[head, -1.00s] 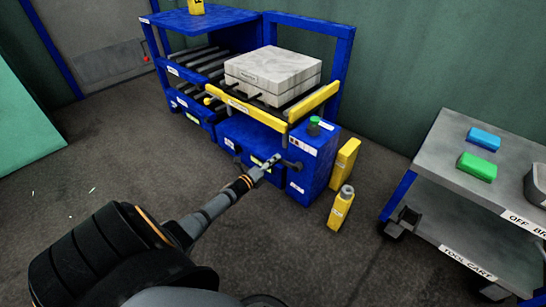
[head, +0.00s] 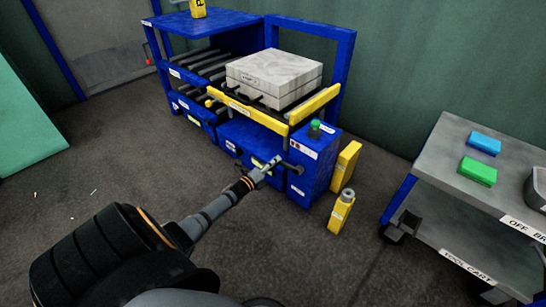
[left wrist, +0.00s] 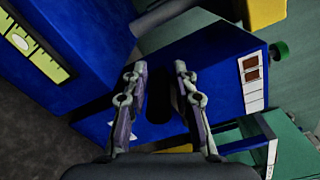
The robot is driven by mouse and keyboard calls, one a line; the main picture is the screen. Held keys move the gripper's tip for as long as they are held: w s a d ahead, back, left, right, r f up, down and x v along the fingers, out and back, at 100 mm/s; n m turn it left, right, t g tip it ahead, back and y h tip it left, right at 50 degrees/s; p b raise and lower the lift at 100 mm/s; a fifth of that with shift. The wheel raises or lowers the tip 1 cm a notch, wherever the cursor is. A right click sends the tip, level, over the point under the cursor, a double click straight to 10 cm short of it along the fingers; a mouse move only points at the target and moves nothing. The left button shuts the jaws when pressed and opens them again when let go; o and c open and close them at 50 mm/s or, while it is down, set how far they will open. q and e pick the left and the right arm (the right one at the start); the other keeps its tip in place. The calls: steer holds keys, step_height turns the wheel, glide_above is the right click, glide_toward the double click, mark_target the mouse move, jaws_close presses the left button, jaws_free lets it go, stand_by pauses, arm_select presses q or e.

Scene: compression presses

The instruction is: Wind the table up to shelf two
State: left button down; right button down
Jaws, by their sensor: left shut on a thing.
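The blue lift table (head: 240,140) stands by the back wall, with a yellow-railed top (head: 316,104). A pale grey slab-like block (head: 275,72) lies on that top. My left gripper (head: 272,163) is at the table's front, shut on the dark crank handle (left wrist: 158,108). In the left wrist view its two fingers (left wrist: 158,95) stand either side of the handle. The fingers hide part of the crank. A blue rack with roller shelves (head: 200,65) stands directly left of the table top; its shelf labels are too small to read. My right gripper is not in view.
A green knob (head: 315,126) tops the blue box at the table's right. A grey tool cart (head: 450,165) stands at right.

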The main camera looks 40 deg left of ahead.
arm_select(q)
steer(key=shift+d+r+h, duration=0.25)
steer(key=shift+d+h, duration=0.05)
steer(key=shift+d, duration=0.15)
stand_by(0.4)
steer(key=c, duration=1.5)
jaws_free()
steer(key=o, duration=0.3)
steer(key=shift+w+d+r, duration=0.1)
steer(key=shift+r, duration=0.1)
